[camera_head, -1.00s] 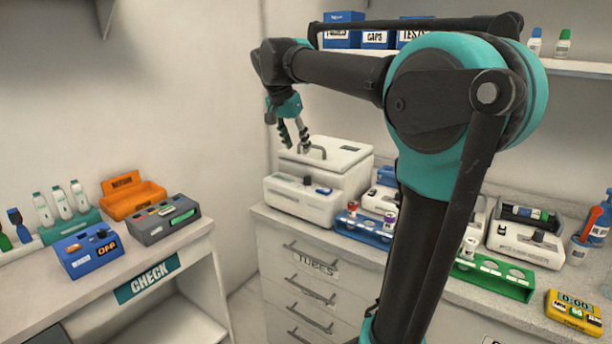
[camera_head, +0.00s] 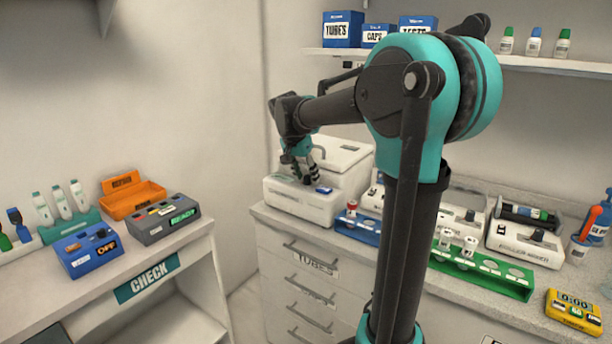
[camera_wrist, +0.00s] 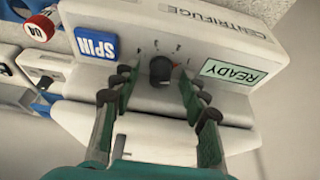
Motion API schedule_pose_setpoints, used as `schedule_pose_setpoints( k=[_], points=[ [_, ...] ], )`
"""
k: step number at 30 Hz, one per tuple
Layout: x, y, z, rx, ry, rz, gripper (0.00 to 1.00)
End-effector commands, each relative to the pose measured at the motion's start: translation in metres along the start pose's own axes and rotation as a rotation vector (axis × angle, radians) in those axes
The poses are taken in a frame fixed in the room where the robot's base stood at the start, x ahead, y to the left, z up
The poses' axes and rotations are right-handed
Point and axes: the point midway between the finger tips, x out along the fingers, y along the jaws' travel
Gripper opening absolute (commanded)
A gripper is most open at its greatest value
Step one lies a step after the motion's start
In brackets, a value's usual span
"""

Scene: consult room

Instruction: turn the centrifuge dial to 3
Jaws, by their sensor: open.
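The white centrifuge (camera_head: 300,205) stands at the left end of the counter; its front panel also shows in the wrist view (camera_wrist: 225,38). The black dial (camera_wrist: 160,71) sits in the middle of that panel, with small marks around it that are too small to read surely. A blue SPIN button (camera_wrist: 95,42) and a green READY display (camera_wrist: 235,72) flank it. My gripper (camera_wrist: 156,82) is open, with one finger on each side of the dial and gaps showing. In the head view my gripper (camera_head: 302,172) covers the dial.
A green rack (camera_head: 485,275) and a yellow timer (camera_head: 574,311) are farther right. A shelf (camera_head: 470,60) with boxes and bottles hangs above.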

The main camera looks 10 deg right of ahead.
Motion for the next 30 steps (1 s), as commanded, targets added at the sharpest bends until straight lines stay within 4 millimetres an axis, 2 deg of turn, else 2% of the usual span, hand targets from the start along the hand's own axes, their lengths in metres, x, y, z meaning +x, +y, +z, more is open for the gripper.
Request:
schedule_pose_setpoints(
  k=[4,12,15,30],
  points=[
    [-0.0001,0.0000,-0.0001,0.000,0.000,0.000,0.43],
    [-0.0003,0.0000,-0.0001,0.000,0.000,0.000,0.10],
    [-0.0003,0.0000,-0.0001,0.000,0.000,0.000,0.00],
    [-0.0003,0.0008,-0.0004,-0.123,0.001,-0.051,0.00]
  ],
)
